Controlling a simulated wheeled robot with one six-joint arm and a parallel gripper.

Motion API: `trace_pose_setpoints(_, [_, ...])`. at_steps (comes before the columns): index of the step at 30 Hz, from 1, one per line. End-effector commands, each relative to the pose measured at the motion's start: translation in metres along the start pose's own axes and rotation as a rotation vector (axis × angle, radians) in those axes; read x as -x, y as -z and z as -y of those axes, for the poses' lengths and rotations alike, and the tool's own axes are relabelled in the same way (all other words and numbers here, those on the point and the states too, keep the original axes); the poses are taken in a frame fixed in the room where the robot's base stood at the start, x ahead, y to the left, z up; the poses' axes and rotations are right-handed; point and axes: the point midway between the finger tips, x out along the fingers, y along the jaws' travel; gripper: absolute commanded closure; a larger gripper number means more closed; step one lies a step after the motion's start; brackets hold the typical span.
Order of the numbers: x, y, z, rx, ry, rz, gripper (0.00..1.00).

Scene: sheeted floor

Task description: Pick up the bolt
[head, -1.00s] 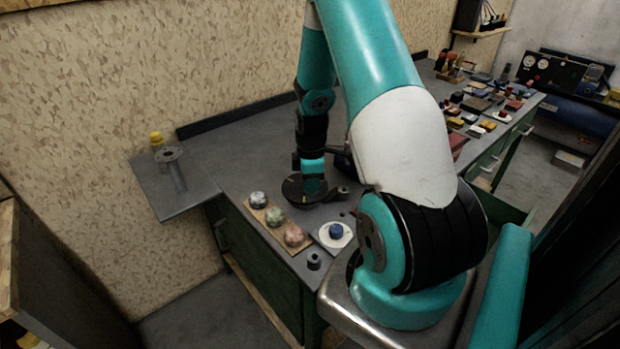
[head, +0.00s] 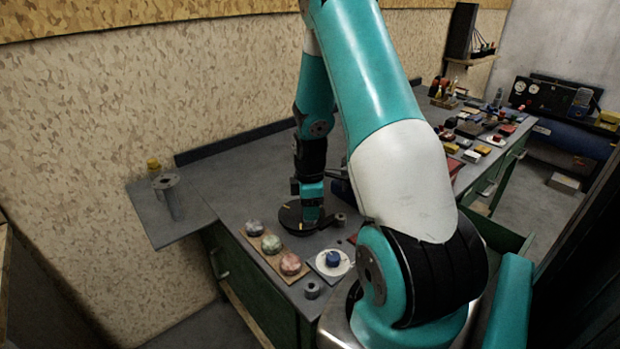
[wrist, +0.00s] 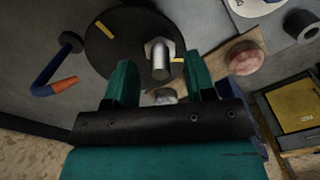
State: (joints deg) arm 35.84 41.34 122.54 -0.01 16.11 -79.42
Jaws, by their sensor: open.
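The bolt (wrist: 160,58) is a grey metal piece with a hexagonal head and a round shank, on a round dark plate (wrist: 110,52) in the wrist view. In the head view the plate (head: 291,222) lies on the bench near its front corner, and I cannot make out the bolt there. My gripper (wrist: 159,68) is open and empty, with teal fingers. The bolt shows between the two fingertips in the wrist view; I cannot tell how far below them it is. In the head view my gripper (head: 312,218) is low over the plate.
A board with several round stones (head: 271,245) lies beside the plate. A white dish (head: 346,266) holds a blue knob. Grey rings (head: 312,290) stand nearby. A blue hooked tool with an orange tip (wrist: 62,84) lies by the plate.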

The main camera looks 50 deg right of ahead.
Motion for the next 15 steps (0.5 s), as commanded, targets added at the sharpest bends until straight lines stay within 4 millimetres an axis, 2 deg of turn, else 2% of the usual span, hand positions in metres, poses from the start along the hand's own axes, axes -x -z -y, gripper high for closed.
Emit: trace_pose_setpoints(15, [0.120, 0.000, -0.001, 0.000, -0.007, -0.001, 0.50])
